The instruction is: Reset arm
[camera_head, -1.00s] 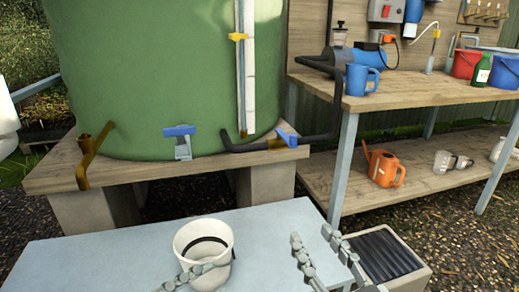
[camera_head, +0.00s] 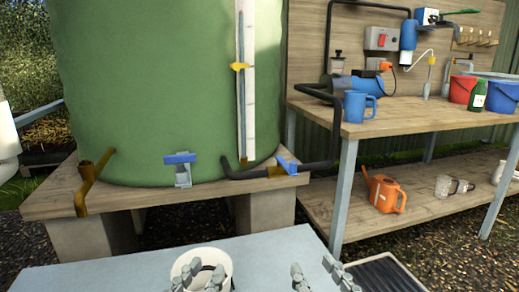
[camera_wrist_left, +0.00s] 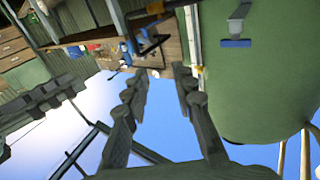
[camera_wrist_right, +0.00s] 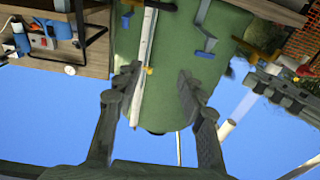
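My left gripper (camera_head: 200,274) is at the bottom of the head view, in front of the white bucket (camera_head: 224,257) and overlapping it in the picture. In the left wrist view my left gripper (camera_wrist_left: 160,76) has its fingers apart with nothing between them. My right gripper (camera_head: 317,275) is over the right part of the pale table, at the bottom edge of the head view. In the right wrist view my right gripper (camera_wrist_right: 158,76) is also open and empty. Most of both arms is out of the head view.
A pale blue table (camera_head: 120,268) lies below. Behind it stands a green tank (camera_head: 150,90) with a blue-handled tap (camera_head: 180,159). A workbench (camera_head: 400,115) at right carries a blue jug (camera_head: 354,106); an orange watering can (camera_head: 385,195) is on its lower shelf.

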